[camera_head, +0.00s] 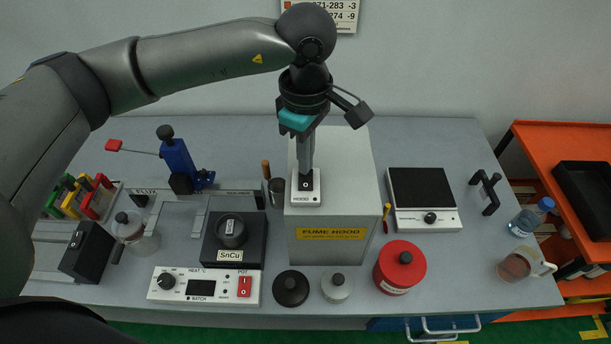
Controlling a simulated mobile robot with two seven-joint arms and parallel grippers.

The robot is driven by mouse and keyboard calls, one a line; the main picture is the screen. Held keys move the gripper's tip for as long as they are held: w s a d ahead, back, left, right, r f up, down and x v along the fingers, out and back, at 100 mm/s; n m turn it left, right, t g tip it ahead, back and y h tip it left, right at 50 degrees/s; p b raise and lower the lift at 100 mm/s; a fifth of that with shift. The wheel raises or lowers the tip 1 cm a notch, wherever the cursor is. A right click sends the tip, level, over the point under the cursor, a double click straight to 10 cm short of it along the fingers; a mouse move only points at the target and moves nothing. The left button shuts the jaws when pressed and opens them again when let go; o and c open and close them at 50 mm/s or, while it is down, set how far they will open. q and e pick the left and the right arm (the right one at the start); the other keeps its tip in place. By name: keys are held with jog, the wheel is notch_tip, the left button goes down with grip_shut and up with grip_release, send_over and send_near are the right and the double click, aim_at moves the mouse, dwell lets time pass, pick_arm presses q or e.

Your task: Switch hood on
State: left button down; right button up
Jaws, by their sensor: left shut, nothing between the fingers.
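The fume hood (367,195) is a pale grey box with a yellow "FUME HOOD" label on its front, standing mid-table. A white switch plate marked "HOOD" (306,201) sits on its top near the left edge, with a dark rocker switch (305,184) on it. My left gripper (305,170) is shut and empty and points down just above the rocker. I cannot tell whether the tips touch it, or which way the rocker is set. My right gripper is not in view.
A SnCu solder pot (232,231) and its control panel with a red POT switch (245,286) stand left of the hood. A red canister (400,268) and a hotplate (420,188) are to the right. A blue stand (178,160) is at back left.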

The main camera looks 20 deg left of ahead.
pick_arm(q)
jog(key=shift+f+b, duration=0.5)
jog(key=shift+s, duration=0.1)
jog(key=shift+r+p, duration=1.7)
jog(key=shift+r, duration=1.85)
